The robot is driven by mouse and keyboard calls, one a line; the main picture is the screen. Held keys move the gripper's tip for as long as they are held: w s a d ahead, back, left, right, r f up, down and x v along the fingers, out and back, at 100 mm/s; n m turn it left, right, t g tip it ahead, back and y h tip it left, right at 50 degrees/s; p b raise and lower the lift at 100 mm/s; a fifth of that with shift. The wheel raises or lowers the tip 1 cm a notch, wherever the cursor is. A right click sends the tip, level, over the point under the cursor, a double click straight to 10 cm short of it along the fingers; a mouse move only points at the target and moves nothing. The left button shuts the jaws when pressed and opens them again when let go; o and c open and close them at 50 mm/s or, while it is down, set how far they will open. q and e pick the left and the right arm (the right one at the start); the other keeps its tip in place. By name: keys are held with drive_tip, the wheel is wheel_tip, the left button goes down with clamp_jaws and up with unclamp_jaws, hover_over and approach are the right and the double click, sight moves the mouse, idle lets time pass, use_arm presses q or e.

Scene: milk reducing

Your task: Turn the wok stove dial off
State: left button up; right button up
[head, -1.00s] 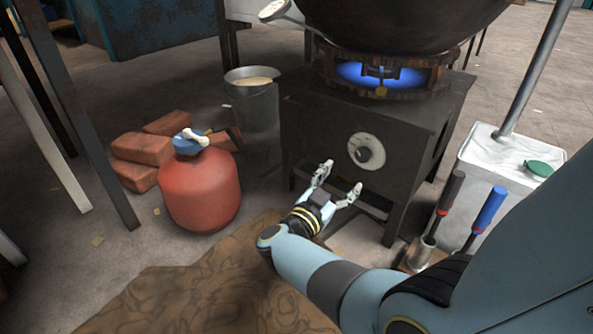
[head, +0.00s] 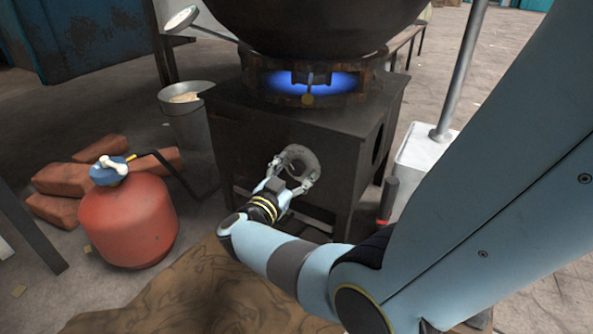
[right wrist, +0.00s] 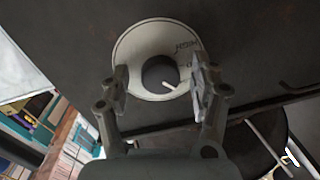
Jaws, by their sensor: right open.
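The wok stove (head: 300,120) is a dark metal box with a blue flame (head: 320,80) burning under the wok (head: 310,25). Its dial (right wrist: 158,74) is a dark round knob with a white pointer mark on a pale round plate (right wrist: 135,50) with lettering. The pointer slants toward the lower right in the right wrist view. My right gripper (head: 289,174) is at the stove front, its open fingers on either side of the dial. In the right wrist view the fingers (right wrist: 160,82) stand apart from the knob's sides. In the head view the gripper partly hides the dial. My left gripper is out of view.
A red gas cylinder (head: 128,222) with a blue top stands left of the stove, with bricks (head: 62,180) behind it. A metal bucket (head: 188,120) stands at the stove's left. A white container (head: 420,155) is at its right.

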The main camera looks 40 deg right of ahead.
drive_tip(key=c, duration=1.2)
drive_tip(key=shift+f+m+h, duration=0.1)
drive_tip(key=shift+m+h, duration=0.2)
drive_tip(key=shift+m, duration=3.8)
drive_tip(key=shift+a, duration=0.1)
